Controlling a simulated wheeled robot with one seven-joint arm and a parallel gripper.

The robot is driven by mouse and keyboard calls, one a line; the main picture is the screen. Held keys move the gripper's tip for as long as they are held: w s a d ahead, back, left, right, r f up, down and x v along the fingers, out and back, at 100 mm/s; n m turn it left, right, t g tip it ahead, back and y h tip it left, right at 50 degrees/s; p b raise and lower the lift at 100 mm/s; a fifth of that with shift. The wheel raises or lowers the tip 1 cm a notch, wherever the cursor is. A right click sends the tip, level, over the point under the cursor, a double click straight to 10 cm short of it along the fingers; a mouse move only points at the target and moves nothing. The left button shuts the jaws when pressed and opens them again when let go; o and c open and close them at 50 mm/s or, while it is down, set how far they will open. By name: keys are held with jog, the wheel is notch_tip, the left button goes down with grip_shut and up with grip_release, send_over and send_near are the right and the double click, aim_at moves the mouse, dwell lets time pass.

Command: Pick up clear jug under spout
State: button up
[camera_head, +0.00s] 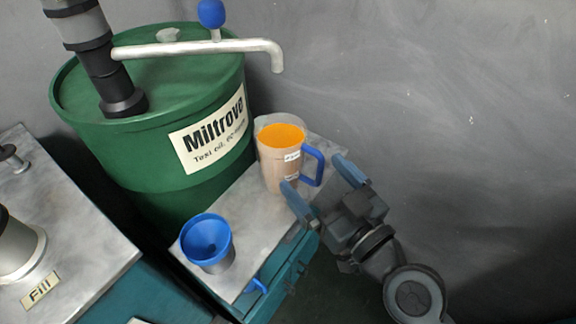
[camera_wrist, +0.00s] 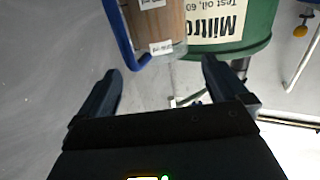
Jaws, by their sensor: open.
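The clear jug (camera_head: 275,165) stands on a grey metal bench top beside the green drum. It holds orange liquid and has a blue handle (camera_head: 314,166) on its right side. The metal spout (camera_head: 276,58) hangs above and near the jug. My gripper (camera_head: 318,183) is open and empty, its fingers close to the handle side of the jug. In the wrist view the jug (camera_wrist: 157,25) shows at the top, beyond the fingertips of my gripper (camera_wrist: 160,75). Its handle (camera_wrist: 122,35) is at the upper left. I cannot tell if a finger touches the jug.
The green drum (camera_head: 150,135) labelled Miltrove stands left of the jug, with a blue-knobbed tap (camera_head: 211,14) on top. A grey metal unit marked Fill (camera_head: 90,240) is at the left.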

aim_at(295, 151)
jog(key=x, duration=0.2)
jog(key=shift+w+a+r+p, duration=0.15)
jog(key=shift+w+a+p, duration=0.05)
jog(key=shift+p, duration=0.2)
jog(key=p+x, duration=0.1)
jog(key=x, duration=0.3)
jog(key=shift+w, duration=0.1)
jog(key=shift+w+a+p, duration=0.3)
jog(key=shift+w+a, duration=0.05)
jog(key=shift+w, duration=0.15)
jog(key=shift+c, duration=0.3)
jog(key=c, duration=1.6)
jog(key=shift+c, duration=0.3)
